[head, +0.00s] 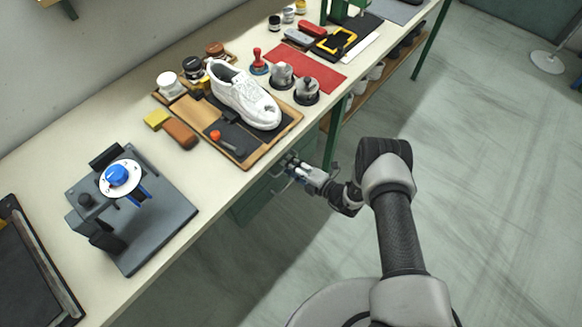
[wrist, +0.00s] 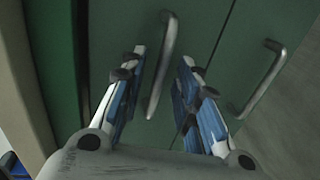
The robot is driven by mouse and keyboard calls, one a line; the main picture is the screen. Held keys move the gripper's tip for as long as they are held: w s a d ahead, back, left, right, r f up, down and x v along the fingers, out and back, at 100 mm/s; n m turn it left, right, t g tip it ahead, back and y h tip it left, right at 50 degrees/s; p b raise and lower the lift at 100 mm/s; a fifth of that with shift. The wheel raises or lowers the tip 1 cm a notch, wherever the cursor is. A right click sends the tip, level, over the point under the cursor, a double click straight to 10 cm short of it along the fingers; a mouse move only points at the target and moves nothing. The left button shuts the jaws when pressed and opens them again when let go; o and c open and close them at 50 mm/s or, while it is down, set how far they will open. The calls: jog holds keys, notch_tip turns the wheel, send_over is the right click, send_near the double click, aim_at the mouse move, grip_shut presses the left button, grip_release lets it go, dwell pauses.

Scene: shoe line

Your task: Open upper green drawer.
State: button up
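The upper green drawer (wrist: 125,25) is in the wrist view, its front filling the middle. Its grey bar handle (wrist: 164,60) shows between the two fingers of my gripper (wrist: 162,62). The fingers are spread apart, with a gap on each side of the handle. I cannot tell how deep the handle sits between them. A second green drawer front with a like handle (wrist: 264,78) is to the right. In the head view my gripper (head: 288,167) is at the green drawer unit (head: 255,200) under the bench edge. The drawers look shut.
The bench top (head: 215,190) overhangs just above my gripper. A white shoe (head: 243,95) on a wooden board (head: 285,125) stands above it. A grey device with a blue knob (head: 120,174) is at left. The floor (head: 490,190) at right is clear.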

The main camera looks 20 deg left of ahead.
jog(key=shift+a, duration=0.1)
jog(key=shift+c, duration=0.3)
grip_shut()
dwell(0.4)
